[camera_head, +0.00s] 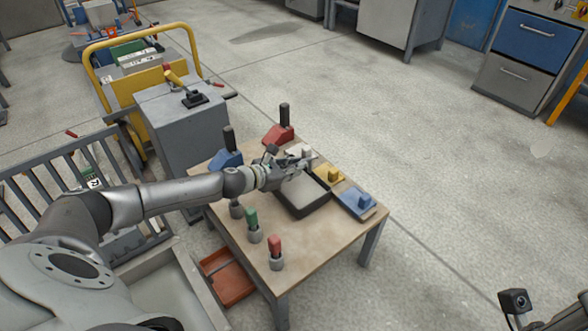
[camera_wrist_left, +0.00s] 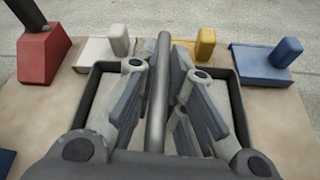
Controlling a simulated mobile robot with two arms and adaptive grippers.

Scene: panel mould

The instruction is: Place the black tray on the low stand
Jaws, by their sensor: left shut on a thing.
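The black tray (camera_head: 298,213) has dark walls and a grey inside. It is over the wooden table, under my left gripper (camera_head: 303,163); I cannot tell whether it touches the tabletop. In the left wrist view the tray's dark rim (camera_wrist_left: 238,110) shows on both sides of the fingers. My left gripper (camera_wrist_left: 159,78) is shut on a grey bar (camera_wrist_left: 159,95) that runs above the tray and looks like its handle. I cannot make out for certain which thing is the low stand. The fingers of my right gripper are not in view.
The wooden table (camera_head: 225,208) also holds red (camera_head: 278,135), blue (camera_head: 226,160), yellow (camera_head: 328,176) and light-blue (camera_head: 357,202) blocks, and green (camera_head: 253,225) and red (camera_head: 275,253) pegs. An orange-red bin (camera_head: 228,278) lies low beside it. Open floor (camera_head: 400,160) spreads to the right.

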